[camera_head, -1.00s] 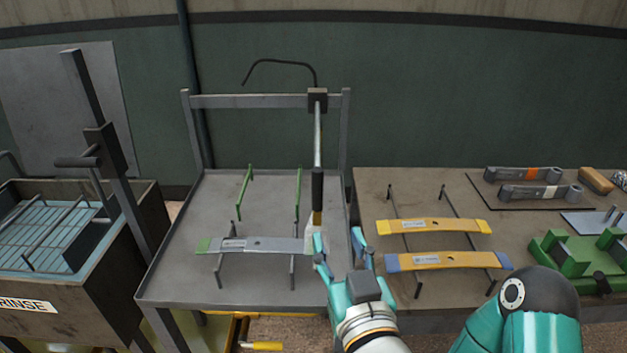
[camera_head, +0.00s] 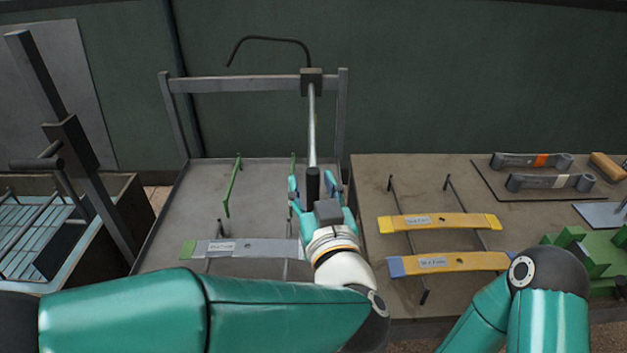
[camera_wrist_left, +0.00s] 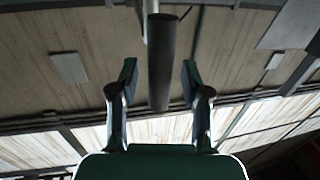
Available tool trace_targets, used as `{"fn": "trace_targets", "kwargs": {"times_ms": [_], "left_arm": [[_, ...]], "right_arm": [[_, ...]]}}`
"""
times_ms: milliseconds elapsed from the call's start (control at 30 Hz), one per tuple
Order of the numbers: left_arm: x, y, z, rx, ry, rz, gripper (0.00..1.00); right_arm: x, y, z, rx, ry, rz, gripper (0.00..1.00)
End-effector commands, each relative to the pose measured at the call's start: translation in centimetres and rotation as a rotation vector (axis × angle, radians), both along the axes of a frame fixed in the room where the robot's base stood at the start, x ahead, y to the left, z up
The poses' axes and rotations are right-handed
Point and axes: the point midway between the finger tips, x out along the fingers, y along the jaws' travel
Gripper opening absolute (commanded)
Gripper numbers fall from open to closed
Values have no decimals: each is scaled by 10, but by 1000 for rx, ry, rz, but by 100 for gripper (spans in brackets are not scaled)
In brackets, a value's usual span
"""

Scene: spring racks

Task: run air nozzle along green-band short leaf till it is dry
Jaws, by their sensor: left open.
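The green-band short leaf (camera_head: 235,248) is a grey strip with a green left end, lying across pegs on the grey tray table. Its right end is hidden behind my left gripper; I cannot tell if it is wet. The air nozzle (camera_head: 312,135) hangs upright from the frame's crossbar, with a metal tube and dark handle. My left gripper (camera_head: 315,190) is open, with its fingers on either side of the handle. In the left wrist view the dark handle (camera_wrist_left: 163,65) stands between the open fingers, with gaps on both sides. My right gripper is out of view.
Two yellow leaves (camera_head: 440,222) lie on a rack on the right-hand table, beside a green fixture (camera_head: 590,255) and grey parts (camera_head: 530,161). A rinse tank (camera_head: 120,215) stands at the left. Green pegs (camera_head: 232,185) rise from the tray table.

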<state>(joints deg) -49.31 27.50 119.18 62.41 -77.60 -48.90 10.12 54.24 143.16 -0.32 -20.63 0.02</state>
Motion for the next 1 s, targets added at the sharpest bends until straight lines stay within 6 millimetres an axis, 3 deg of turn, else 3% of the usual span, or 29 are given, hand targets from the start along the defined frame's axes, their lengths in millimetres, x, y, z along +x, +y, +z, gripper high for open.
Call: {"fn": "trace_targets", "kwargs": {"times_ms": [233,533,800,1000], "left_arm": [[1,0,0,0,0,0,48],[0,-1,0,0,0,-2,0],[0,5,0,0,1,-5,0],[3,-2,-1,0,1,-15,0]], "right_arm": [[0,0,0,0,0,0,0],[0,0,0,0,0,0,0],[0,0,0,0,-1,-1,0],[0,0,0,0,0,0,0]]}}
